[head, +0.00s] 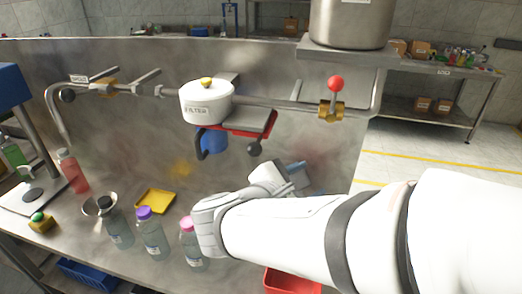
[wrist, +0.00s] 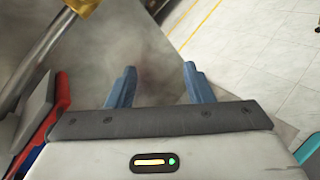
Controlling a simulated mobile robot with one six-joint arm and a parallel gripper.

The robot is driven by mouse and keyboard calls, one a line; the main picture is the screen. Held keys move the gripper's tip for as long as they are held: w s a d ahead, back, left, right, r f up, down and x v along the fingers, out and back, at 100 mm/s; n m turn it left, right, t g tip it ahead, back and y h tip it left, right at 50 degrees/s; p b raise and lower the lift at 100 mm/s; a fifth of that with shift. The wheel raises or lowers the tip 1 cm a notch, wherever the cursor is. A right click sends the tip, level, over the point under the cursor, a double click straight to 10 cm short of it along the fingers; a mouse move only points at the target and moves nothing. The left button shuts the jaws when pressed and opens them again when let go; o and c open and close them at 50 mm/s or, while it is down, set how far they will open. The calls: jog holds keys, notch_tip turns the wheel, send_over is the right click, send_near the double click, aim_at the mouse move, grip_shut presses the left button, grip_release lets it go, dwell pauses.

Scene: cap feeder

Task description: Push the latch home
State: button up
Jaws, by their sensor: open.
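A white canister labelled as a filter (head: 207,101), with a yellow knob on its lid, sits on the metal pipe. I cannot tell for sure which part is the latch. A red and grey part (wrist: 40,110) shows at the left edge of the wrist view. My gripper (wrist: 158,78) is open, with nothing between its blue fingers. In the head view my gripper (head: 296,171) is below and right of the plate, apart from it, and partly hidden by my wrist.
A brass valve (head: 331,111) with a red ball handle is on the pipe to the right. Bottles, including a purple-capped one (head: 152,234), and a yellow tray (head: 155,201) stand on the metal bench. A steel pot (head: 350,22) sits on the shelf above.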

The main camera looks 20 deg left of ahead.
aim_at(252, 153)
jog(key=s+a+r+n+t+y, duration=0.2)
jog(key=a+n+y, duration=0.1)
jog(key=a, duration=0.3)
jog(key=s+a+r+n+t+y, duration=0.1)
jog(key=s+a+n+t+y, duration=0.15)
jog(key=a, duration=0.35)
jog(key=shift+n+h, duration=0.25)
jog(key=w, duration=0.2)
jog(key=w+p, duration=0.1)
jog(key=w, duration=0.4)
jog(key=shift+d, duration=0.35)
jog(key=shift+c, duration=0.4)
grip_shut()
